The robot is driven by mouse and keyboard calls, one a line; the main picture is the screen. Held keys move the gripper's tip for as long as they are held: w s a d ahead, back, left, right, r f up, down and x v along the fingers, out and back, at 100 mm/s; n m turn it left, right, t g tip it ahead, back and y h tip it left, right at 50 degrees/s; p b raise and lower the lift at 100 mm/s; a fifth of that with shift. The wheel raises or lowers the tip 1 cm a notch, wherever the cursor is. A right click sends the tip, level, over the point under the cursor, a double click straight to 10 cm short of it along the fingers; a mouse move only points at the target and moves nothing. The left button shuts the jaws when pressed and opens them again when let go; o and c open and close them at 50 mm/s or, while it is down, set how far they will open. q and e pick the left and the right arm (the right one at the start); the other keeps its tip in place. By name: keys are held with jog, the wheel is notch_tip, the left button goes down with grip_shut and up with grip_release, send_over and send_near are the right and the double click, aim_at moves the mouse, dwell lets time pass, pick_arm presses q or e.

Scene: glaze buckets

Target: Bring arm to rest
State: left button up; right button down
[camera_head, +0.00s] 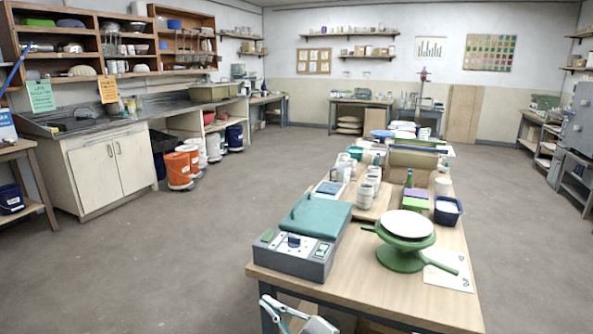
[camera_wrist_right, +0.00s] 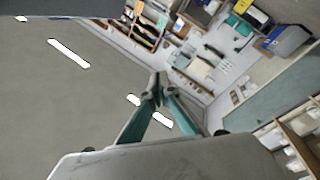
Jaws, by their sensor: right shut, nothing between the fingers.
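My right gripper (camera_head: 270,303) shows at the bottom edge of the head view, low in front of the near end of the long wooden table (camera_head: 456,310). Only its pale and teal finger parts and a piece of grey link show there; the rest is cut off by the frame. In the right wrist view my right gripper (camera_wrist_right: 157,92) has its two teal fingers meeting at the tips, shut and empty. My left gripper is in neither view.
A grey device with a teal lid (camera_head: 318,222) stands on the table's near left corner, just beyond my gripper. A green banding wheel (camera_head: 402,257) stands to its right. Orange buckets (camera_head: 179,170) stand by the sink cabinet (camera_head: 107,168). The floor left of the table is clear.

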jog(key=s+d+f+m+t+h, duration=0.2)
jog(key=s+d+f+m+h, duration=0.7)
jog(key=s+d+f, duration=0.4)
jog(key=s+d+f+m+g+h, duration=0.1)
jog(key=s+d+f+m+g, duration=0.1)
jog(key=s+d+f, duration=0.3)
jog(key=s+d+f+m+g+h, duration=0.1)
jog(key=s+d+f, duration=0.3)
jog(key=s+d, duration=0.4)
jog(key=s+m+h, duration=0.1)
jog(key=s, duration=0.2)
jog(key=shift+s+d+f+m+g, duration=0.25)
jog(key=shift+s+f+m+g, duration=0.05)
jog(key=shift+s+f+g, duration=0.1)
